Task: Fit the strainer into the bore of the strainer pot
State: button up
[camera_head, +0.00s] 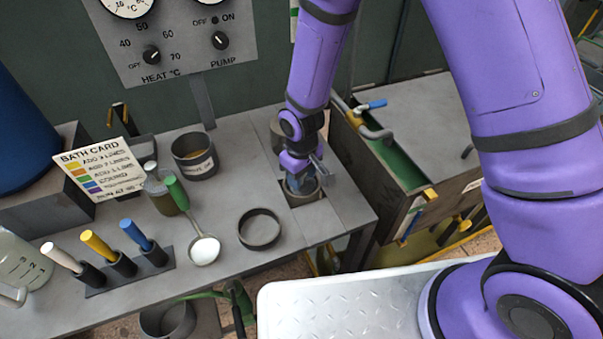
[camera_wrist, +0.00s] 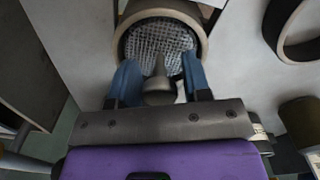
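The strainer is a grey mesh disc (camera_wrist: 158,42) with a knob (camera_wrist: 159,92) on a stem. In the wrist view its mesh lies within the round tan rim of the strainer pot (camera_wrist: 203,22); I cannot tell how deep or level it sits. The pot (camera_head: 318,192) stands at the right end of the bench in the head view, where my arm mostly hides the strainer. My gripper (camera_wrist: 160,75) is right above the pot. Its two blue fingers stand apart on either side of the knob, with gaps showing, so it looks open.
A dark ring (camera_head: 260,229) lies on the bench left of the pot. A white ladle (camera_head: 204,249) with a green handle, a labelled cup (camera_head: 195,155) and a rack of coloured handles (camera_head: 125,270) stand further left. A green-lined trough (camera_head: 392,165) is to the right.

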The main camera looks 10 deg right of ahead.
jog(key=shift+o, duration=0.7)
notch_tip(320, 180, up, 12)
jog(key=shift+r, duration=0.15)
